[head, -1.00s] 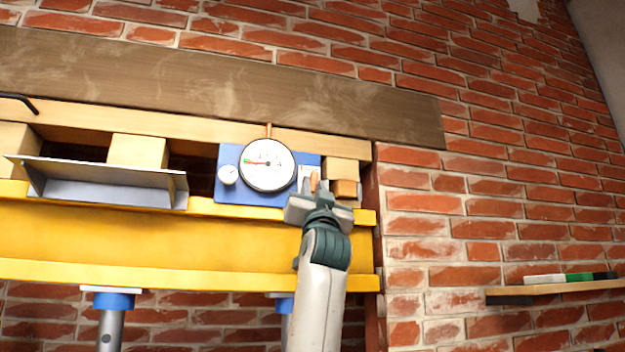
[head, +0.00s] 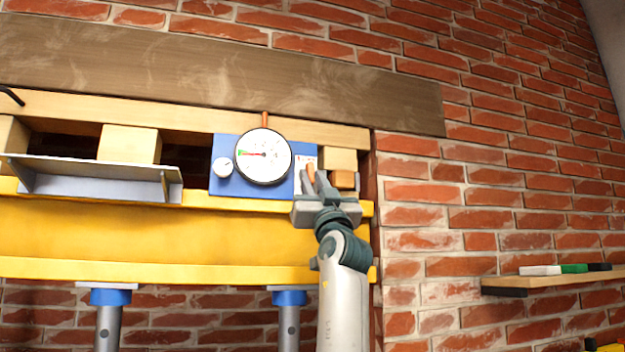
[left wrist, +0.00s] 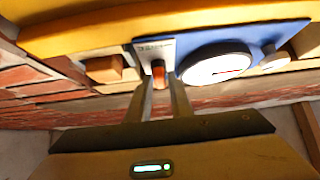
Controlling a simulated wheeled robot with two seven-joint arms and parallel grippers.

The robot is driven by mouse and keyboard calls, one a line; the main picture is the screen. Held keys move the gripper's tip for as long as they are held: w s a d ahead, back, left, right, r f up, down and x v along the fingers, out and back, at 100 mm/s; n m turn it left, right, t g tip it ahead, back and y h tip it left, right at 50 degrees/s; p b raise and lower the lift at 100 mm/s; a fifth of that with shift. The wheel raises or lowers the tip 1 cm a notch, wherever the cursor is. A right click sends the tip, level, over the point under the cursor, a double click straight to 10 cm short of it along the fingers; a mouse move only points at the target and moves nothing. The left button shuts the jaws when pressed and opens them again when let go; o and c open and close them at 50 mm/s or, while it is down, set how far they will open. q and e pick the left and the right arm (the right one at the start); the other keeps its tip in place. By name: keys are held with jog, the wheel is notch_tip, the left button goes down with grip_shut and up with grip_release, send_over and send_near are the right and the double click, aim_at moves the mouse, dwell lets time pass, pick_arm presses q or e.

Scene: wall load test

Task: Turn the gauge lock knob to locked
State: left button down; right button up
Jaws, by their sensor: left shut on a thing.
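The lock knob (head: 310,172) is a small orange lever on a white label plate (head: 304,156), right of the round gauge (head: 263,156) on the blue panel (head: 228,186). My left gripper (head: 316,182) reaches up from below and is shut on the knob. In the left wrist view, the orange knob (left wrist: 158,77) shows between the fingertips (left wrist: 160,88), under the white label plate (left wrist: 155,49). The label's writing is too small to read, and the fingers partly hide the knob. My right gripper is not in view.
A yellow beam (head: 150,235) runs below the panel on blue-topped posts (head: 289,298). Wooden blocks (head: 340,160) sit right beside the panel. A small dial (head: 222,168) is left of the gauge. A shelf (head: 560,281) is on the brick wall at lower right.

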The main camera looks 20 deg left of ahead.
pick_arm(q)
jog(key=shift+r, duration=0.1)
jog(key=c, duration=1.8)
grip_release()
jog(key=shift+o, duration=0.4)
jog(key=shift+w, duration=0.1)
jog(key=shift+f, duration=0.2)
jog(key=shift+s+d+f+b, duration=0.2)
jog(key=shift+s+f+b, duration=0.25)
jog(key=shift+b, duration=0.1)
jog(key=b+v, duration=0.9)
jog(key=v, duration=0.7)
jog(key=shift+b, duration=0.35)
jog(key=shift+d, duration=0.1)
